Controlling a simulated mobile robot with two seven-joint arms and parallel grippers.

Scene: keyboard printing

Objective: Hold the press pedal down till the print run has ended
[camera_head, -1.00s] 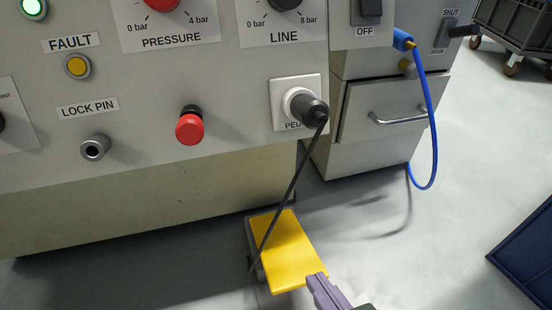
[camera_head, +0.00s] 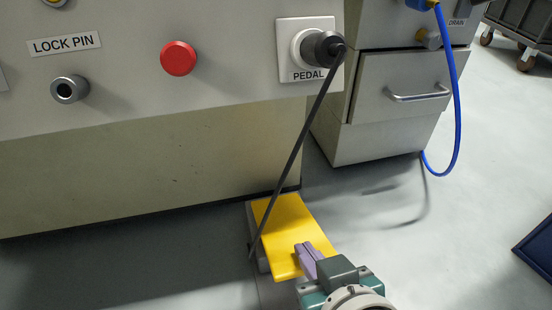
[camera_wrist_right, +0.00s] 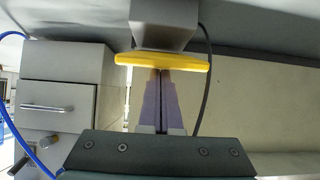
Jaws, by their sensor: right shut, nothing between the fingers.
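The yellow press pedal (camera_head: 282,220) sits on a grey base on the floor at the foot of the machine. A dark cable (camera_head: 292,160) runs from it up to the PEDAL socket (camera_head: 290,62). My right gripper (camera_head: 304,248) is shut and empty, its purple fingertips over the front part of the pedal plate. In the right wrist view, the fingertips (camera_wrist_right: 161,74) reach the edge of the yellow plate (camera_wrist_right: 180,63). I cannot tell whether they touch it or whether the pedal is down. My left gripper is out of view.
The machine panel with a red button (camera_head: 178,58) and the LOCK PIN socket (camera_head: 69,89) stands above the pedal. A cabinet with a drawer (camera_head: 400,85) and a blue hose (camera_head: 457,110) is to the right. A dark blue object (camera_head: 538,250) lies far right. Floor between is clear.

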